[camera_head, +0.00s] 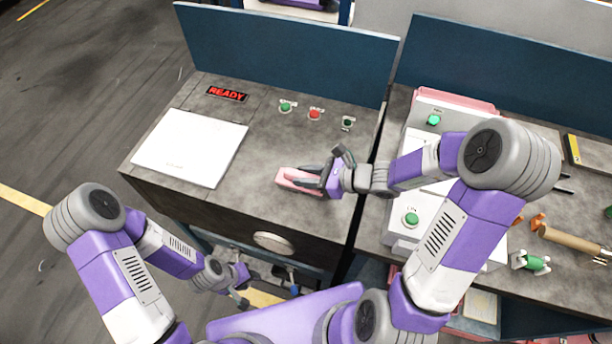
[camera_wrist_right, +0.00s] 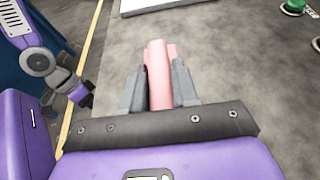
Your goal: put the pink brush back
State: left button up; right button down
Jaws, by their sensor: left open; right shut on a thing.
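The pink brush (camera_head: 298,180) is over the grey top of the left bench, near its front edge. My right gripper (camera_head: 310,180) is shut on it. In the right wrist view the pink brush (camera_wrist_right: 160,75) sticks out between the two dark fingers of my right gripper (camera_wrist_right: 160,88). I cannot tell whether the brush touches the bench top. My left gripper (camera_head: 242,292) is open, low in front of the bench, and seems empty.
A white panel (camera_head: 190,147) lies on the left bench, below a READY sign (camera_head: 227,94). Green (camera_head: 286,106) and red (camera_head: 315,113) buttons and a dark switch (camera_head: 347,122) stand behind the brush. The right bench holds a white machine (camera_head: 409,238), a wooden-handled tool (camera_head: 570,240) and a green spool (camera_head: 534,263).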

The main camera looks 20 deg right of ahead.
jog(key=c, duration=1.3)
grip_release()
jog(key=shift+f, duration=0.15)
jog(key=o, duration=0.5)
jog(key=shift+c, duration=0.2)
jog(key=shift+r, duration=0.2)
jog(key=shift+s+d+r, duration=0.1)
jog(key=shift+d+r, duration=0.1)
jog(key=p+v, duration=0.3)
jog(key=v, duration=0.8)
jog(key=shift+s+d, duration=0.15)
jog(key=shift+s, duration=0.1)
